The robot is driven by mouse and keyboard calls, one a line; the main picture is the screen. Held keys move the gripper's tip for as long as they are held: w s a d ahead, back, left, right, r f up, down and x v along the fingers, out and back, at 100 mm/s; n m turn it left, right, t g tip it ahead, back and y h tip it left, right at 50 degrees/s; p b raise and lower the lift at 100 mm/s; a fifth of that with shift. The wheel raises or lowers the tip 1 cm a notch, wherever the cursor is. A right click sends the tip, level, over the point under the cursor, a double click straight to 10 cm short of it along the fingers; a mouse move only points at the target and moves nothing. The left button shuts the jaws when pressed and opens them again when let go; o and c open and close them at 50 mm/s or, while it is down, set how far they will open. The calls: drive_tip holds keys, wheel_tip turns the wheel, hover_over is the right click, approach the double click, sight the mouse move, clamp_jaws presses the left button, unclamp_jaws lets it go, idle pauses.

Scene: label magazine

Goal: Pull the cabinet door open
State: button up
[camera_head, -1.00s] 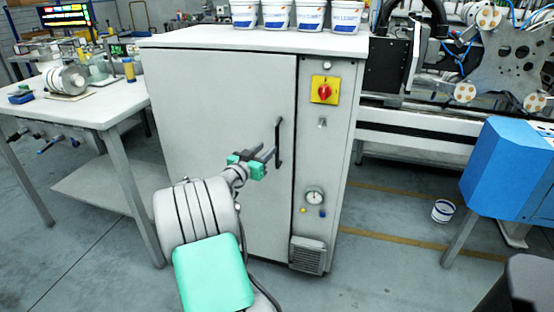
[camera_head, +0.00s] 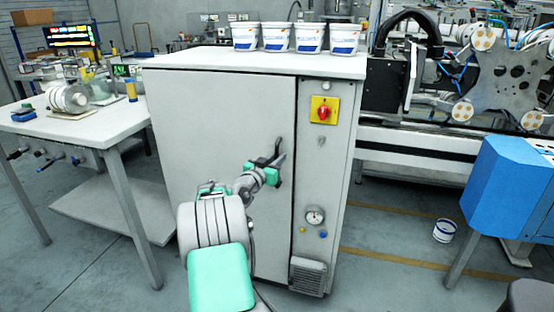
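The cabinet door (camera_head: 215,130) is a flat light-grey panel on the left of the cabinet front. It looks closed, flush with the narrow control panel beside it. Its dark upright handle (camera_head: 279,146) is near the door's right edge; the upper end shows and the lower part is hidden by my gripper. My gripper (camera_head: 274,160) reaches up from below, its dark fingers at the handle, with green parts behind them. The fingers overlap the handle in this view, so I cannot tell whether they are clamped on it or just around it.
White tubs (camera_head: 278,38) stand on the cabinet top. The control panel carries a red-and-yellow switch (camera_head: 323,110) and a gauge (camera_head: 315,215). A workbench (camera_head: 85,125) stands close on the left. A blue machine (camera_head: 512,190) and a small floor tub (camera_head: 444,231) are at right.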

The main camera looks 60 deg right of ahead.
clamp_jaws()
drive_tip(key=shift+a, duration=0.1)
idle(1.0)
